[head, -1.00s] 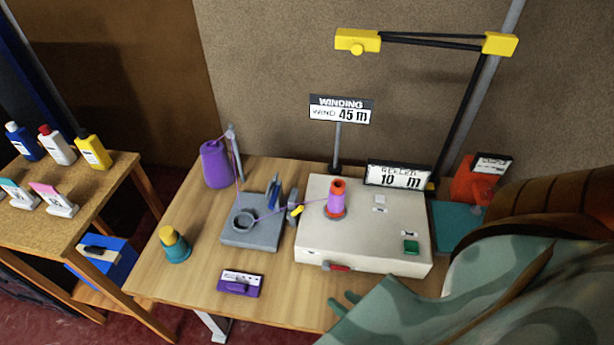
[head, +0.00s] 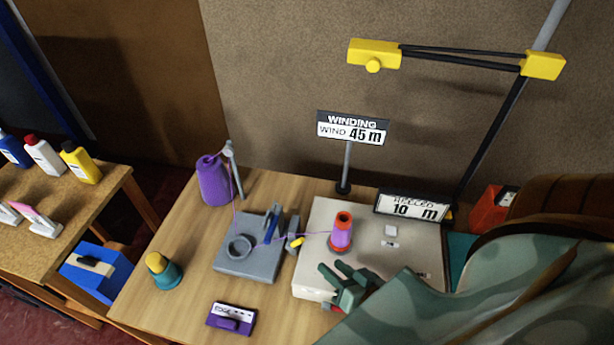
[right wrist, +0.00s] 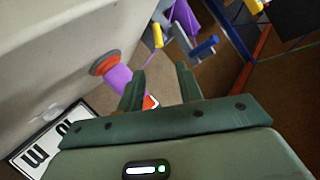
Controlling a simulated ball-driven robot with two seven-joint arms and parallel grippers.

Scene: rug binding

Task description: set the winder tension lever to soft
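The white winder box (head: 318,215) stands on the wooden table with an orange and purple spool (head: 341,236) on top. A red lever (head: 333,307) on its front face shows only in part; my right gripper covers the rest, so its setting cannot be read. A small yellow-tipped lever (head: 296,243) sits at the box's left side, beside a grey unit with a blue lever (head: 272,229). My right gripper (head: 330,267) is open and empty, over the box's front part, nearer me than the spool. The right wrist view shows its parted fingers (right wrist: 160,78). My left gripper is out of view.
A "WIND 45 m" sign (head: 351,129) and a "10 m" sign (head: 411,206) stand behind. A purple thread cone (head: 213,181), a teal and yellow piece (head: 163,271) and a purple labelled block (head: 231,318) are at left. A yellow-ended lamp arm (head: 374,54) hangs overhead.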

